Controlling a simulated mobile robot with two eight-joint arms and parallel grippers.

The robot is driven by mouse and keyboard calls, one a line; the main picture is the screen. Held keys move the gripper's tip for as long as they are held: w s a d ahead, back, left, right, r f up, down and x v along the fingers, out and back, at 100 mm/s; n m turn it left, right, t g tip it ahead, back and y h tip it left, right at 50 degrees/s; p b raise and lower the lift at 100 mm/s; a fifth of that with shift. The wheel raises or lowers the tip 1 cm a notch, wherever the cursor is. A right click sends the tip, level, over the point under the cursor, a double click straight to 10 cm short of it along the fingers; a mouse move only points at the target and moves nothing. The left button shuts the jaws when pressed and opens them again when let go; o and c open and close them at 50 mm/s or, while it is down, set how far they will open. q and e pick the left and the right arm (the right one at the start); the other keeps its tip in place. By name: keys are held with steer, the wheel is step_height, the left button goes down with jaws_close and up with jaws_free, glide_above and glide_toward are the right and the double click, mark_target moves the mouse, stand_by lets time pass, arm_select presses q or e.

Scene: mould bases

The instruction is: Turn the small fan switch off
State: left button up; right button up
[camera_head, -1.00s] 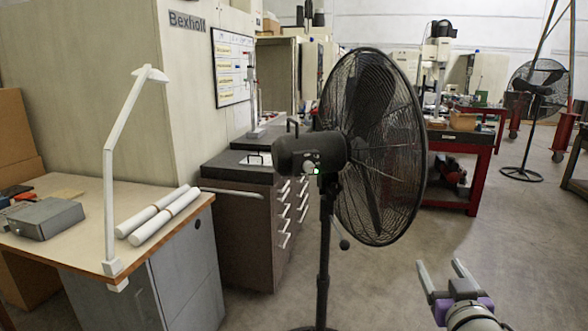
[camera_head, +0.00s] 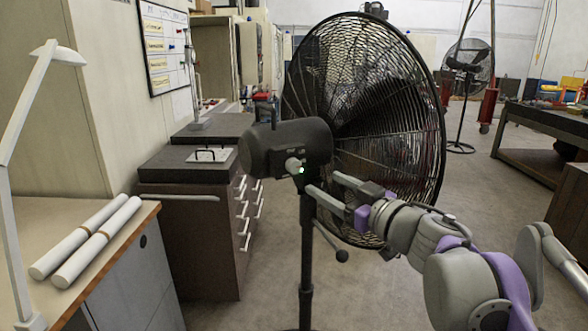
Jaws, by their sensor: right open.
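A black pedestal fan (camera_head: 365,110) stands in the middle, its round cage facing away to the right. On the back of its dark motor housing (camera_head: 262,150) is a pale round switch knob (camera_head: 293,165) with a small lit green light just below it. My right gripper (camera_head: 322,187) is open, its two grey fingers pointing left toward the housing, just right of and below the knob. Nothing shows between the fingers. I cannot tell whether a fingertip touches the housing. My left gripper is out of view.
A desk (camera_head: 30,222) with two white rolls (camera_head: 92,238) and a white lamp (camera_head: 30,110) stands at the left. Another fan (camera_head: 467,68) stands far back. Open floor lies at the lower middle.

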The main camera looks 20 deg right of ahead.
mark_target(296, 167)
steer(key=x, duration=0.9)
steer(key=shift+w+a, duration=0.1)
steer(key=shift+w, duration=0.2)
jaws_close()
